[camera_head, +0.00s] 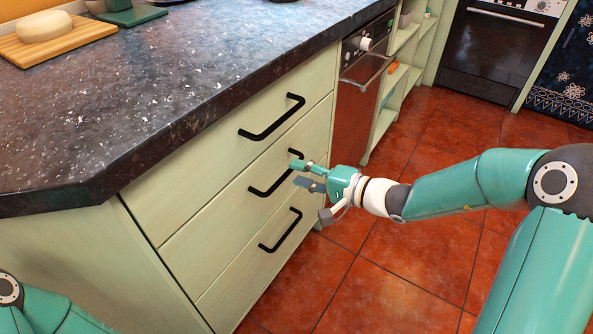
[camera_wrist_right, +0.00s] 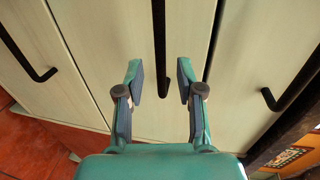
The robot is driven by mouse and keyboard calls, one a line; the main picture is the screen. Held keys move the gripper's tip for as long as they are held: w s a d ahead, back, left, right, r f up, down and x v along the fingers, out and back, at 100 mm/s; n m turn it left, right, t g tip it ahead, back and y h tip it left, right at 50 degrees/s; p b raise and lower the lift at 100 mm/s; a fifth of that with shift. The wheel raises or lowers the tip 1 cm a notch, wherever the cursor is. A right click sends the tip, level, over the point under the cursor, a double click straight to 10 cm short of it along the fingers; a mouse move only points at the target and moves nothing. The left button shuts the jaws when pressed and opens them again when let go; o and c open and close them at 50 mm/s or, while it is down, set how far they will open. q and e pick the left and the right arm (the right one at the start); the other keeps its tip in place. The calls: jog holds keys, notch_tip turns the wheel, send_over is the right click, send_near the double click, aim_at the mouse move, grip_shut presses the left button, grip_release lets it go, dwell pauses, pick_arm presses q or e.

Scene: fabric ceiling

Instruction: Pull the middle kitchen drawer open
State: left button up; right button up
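The cream kitchen unit has three stacked drawers, all flush and shut in the head view. The middle drawer (camera_head: 220,225) has a black bar handle (camera_head: 262,191). My right gripper (camera_head: 298,174) is open and empty at the right end of that handle, its fingers overlapping it in the picture. In the right wrist view, the middle handle (camera_wrist_right: 160,50) runs between the two spread fingers of the right gripper (camera_wrist_right: 160,78), with gaps on both sides. I cannot tell how deep the bar sits between them. My left gripper is out of view.
The top handle (camera_head: 272,118) and bottom handle (camera_head: 281,231) lie above and below. A dark speckled worktop (camera_head: 150,95) overhangs the drawers, with a cutting board (camera_head: 62,40) on it. A red-brown appliance (camera_head: 356,115) stands beyond the drawers. The tiled floor (camera_head: 385,275) in front is clear.

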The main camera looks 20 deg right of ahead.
aim_at(290, 170)
jog(key=shift+x, duration=1.9)
grip_shut()
